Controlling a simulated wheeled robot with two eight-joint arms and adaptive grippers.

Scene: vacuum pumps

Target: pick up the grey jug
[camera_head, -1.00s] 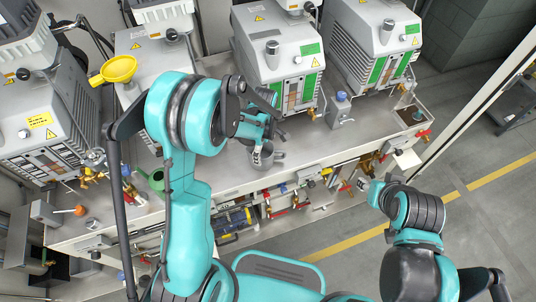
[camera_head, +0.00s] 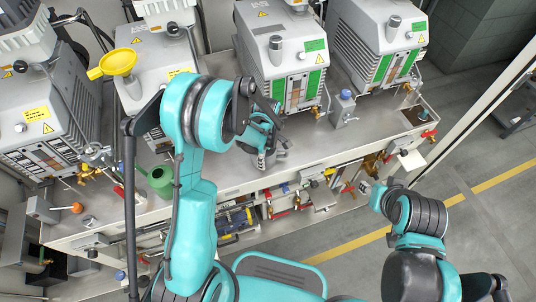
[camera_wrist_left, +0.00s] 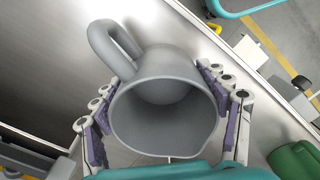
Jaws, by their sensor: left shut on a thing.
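The grey jug (camera_head: 279,152) is at the front part of the metal bench in the head view, partly hidden by my left gripper (camera_head: 264,158). In the left wrist view the jug (camera_wrist_left: 160,115) has its wide mouth facing the camera and its handle at the upper left. The fingers of my left gripper (camera_wrist_left: 166,112) are on both sides of the jug, shut on it. I cannot tell whether the jug touches the bench. My right arm is at the right, beyond the bench's front edge; its gripper (camera_head: 365,186) is small and unclear.
Several grey vacuum pumps (camera_head: 283,60) stand along the back of the bench (camera_head: 222,168). A green jug (camera_head: 160,181) stands left of my left arm, and a yellow funnel (camera_head: 118,63) is behind it. Valves line the front edge.

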